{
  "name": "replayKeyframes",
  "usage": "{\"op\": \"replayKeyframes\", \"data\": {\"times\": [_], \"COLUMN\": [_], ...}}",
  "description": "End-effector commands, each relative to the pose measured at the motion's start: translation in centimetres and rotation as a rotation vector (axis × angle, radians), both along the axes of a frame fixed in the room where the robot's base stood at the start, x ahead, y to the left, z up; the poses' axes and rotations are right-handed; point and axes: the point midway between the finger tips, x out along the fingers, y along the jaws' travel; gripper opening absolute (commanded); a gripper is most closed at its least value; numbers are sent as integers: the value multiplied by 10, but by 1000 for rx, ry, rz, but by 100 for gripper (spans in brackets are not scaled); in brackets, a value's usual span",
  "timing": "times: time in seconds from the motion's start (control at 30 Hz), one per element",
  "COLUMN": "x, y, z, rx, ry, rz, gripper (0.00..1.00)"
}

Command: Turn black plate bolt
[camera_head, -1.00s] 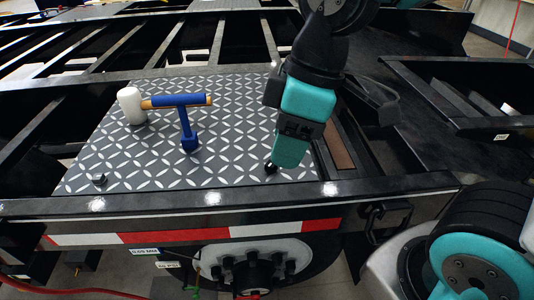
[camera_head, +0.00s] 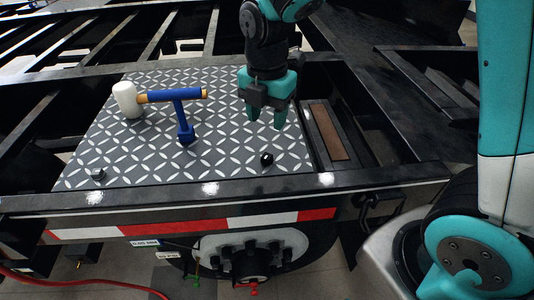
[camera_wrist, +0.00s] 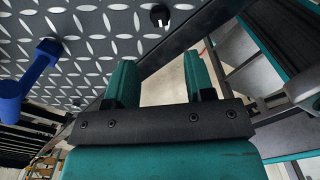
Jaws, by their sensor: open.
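A small black plate bolt (camera_head: 267,159) stands near the front right corner of the diamond-pattern plate (camera_head: 225,165). It also shows in the wrist view (camera_wrist: 160,15) at the top edge, beyond my fingers, with a white mark on its top. A second bolt (camera_head: 98,174), dark grey, is at the plate's front left corner. My gripper (camera_head: 266,117) is open and empty, its teal fingers pointing down above and behind the black bolt, apart from it. In the wrist view my gripper (camera_wrist: 158,75) shows a clear gap between its fingers.
The black frame rail (camera_head: 220,192) runs along the front. A recess with a brown strip (camera_head: 328,132) lies right of the plate.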

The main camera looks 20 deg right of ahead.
Motion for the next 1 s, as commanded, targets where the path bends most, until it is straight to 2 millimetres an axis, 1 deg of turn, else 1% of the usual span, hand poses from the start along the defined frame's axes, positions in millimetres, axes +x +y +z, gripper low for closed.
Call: {"op": "replayKeyframes", "data": {"times": [0.03, 0.3, 0.4, 0.5, 0.7, 0.93, 0.97, 1.0], "x": [-1, -1, -1, -1, -1, 0, 0, 0], "y": [0, 0, 0, 0, 0, 0, 0, 0], "z": [-13, -73, -90, -103, -113, -114, -114, -114], "rx": [-2, -1, 0, 0, 1, 1, 1, 1], "ry": [7, 6, 4, 3, 1, -1, -1, -1], "rz": [0, -1, -1, -1, -2, -2, -2, -2], "gripper": [49, 49, 49, 49, 49, 49, 47, 37]}}
